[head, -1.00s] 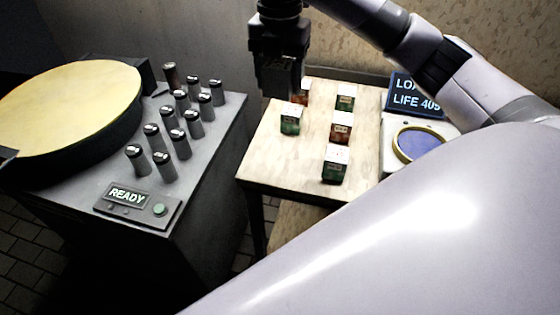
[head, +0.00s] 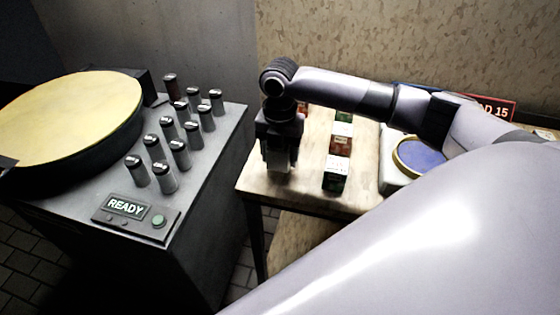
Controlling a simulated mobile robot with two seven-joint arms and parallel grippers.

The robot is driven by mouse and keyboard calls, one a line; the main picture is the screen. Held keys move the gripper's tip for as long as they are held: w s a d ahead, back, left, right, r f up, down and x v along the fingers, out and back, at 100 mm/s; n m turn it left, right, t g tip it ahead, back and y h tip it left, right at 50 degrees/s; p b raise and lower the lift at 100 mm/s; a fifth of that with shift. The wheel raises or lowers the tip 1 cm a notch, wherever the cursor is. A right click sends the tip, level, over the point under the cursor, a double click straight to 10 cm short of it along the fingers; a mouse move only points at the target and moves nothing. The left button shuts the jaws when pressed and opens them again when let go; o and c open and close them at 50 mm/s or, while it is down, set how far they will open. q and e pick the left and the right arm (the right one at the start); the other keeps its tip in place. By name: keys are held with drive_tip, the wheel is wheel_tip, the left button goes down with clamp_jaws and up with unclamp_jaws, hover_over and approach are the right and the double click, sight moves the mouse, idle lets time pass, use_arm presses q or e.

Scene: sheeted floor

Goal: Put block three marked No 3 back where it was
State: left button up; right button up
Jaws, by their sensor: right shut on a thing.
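My right gripper (head: 279,168) points down over the left part of the pale wooden table (head: 305,200). It is shut on a block, which its fingers hide almost completely. Other small red and green blocks with pale tops stand right of it: one at the front (head: 335,174), one behind that (head: 341,139) and one at the back (head: 343,116). A further block (head: 303,108) shows partly behind the gripper. I cannot read the block numbers, so I cannot tell which is No 3. My left gripper is not in view.
Left is a grey console (head: 225,135) with several dark cylinders, a READY panel (head: 126,205) and a large yellow disc (head: 70,110). Right of the blocks is a blue round pad with a yellow rim (head: 420,157). A red sign (head: 497,109) is behind my right arm.

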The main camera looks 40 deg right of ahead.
sight(280, 163)
drive_tip(key=shift+f, duration=1.45)
drive_tip(key=shift+f, duration=0.1)
drive_tip(key=o, duration=1.4)
wheel_tip(280, 163, up, 12)
drive_tip(key=shift+r, duration=0.15)
